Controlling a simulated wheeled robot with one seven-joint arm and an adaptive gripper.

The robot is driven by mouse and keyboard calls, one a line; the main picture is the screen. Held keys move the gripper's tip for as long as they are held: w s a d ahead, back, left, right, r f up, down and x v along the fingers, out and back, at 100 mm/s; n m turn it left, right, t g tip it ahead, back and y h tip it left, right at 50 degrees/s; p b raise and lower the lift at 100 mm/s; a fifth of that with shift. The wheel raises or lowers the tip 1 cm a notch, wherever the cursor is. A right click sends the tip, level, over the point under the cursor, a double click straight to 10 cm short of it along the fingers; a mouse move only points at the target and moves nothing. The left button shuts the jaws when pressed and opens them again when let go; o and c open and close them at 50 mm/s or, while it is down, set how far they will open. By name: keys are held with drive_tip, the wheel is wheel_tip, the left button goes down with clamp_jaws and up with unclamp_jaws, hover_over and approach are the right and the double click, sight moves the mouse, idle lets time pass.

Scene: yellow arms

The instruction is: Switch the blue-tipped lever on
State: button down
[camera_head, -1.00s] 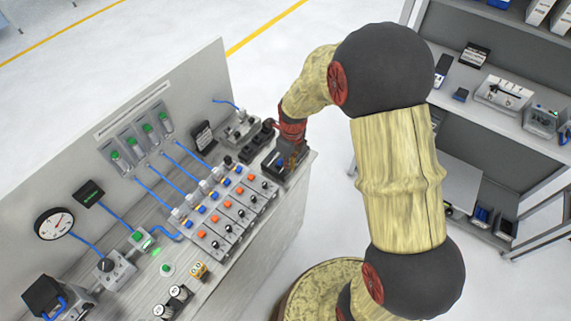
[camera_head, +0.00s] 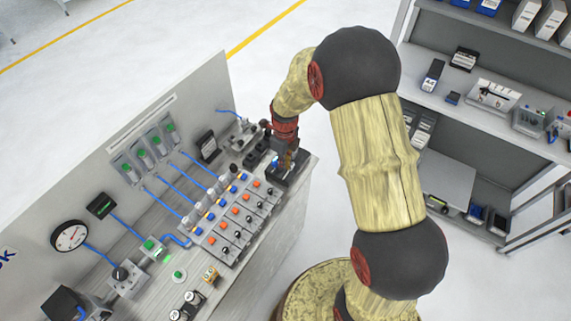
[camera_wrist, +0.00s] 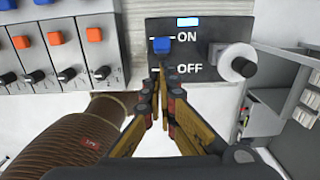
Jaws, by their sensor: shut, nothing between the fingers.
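The blue-tipped lever (camera_wrist: 161,45) stands on a dark switch plate (camera_wrist: 215,28) with ON and OFF marks. In the wrist view its blue tip is level with the ON mark, and a small bright blue-white indicator (camera_wrist: 187,21) shows above. My gripper (camera_wrist: 158,74) is shut and empty, its fingertips just below the blue tip near the OFF level. I cannot tell whether they touch the lever's shaft. In the head view my gripper (camera_head: 283,160) is over the switch plate (camera_head: 298,172) at the bench's right end and hides part of it.
Left is a row of modules (camera_wrist: 40,45) with orange and blue buttons. In the head view, the bench's upright panel (camera_head: 180,110) stands behind, and a shelf (camera_head: 490,115) is at the right.

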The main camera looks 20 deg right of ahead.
drive_tip(key=shift+r+p, duration=0.6)
drive_tip(key=shift+r, duration=0.25)
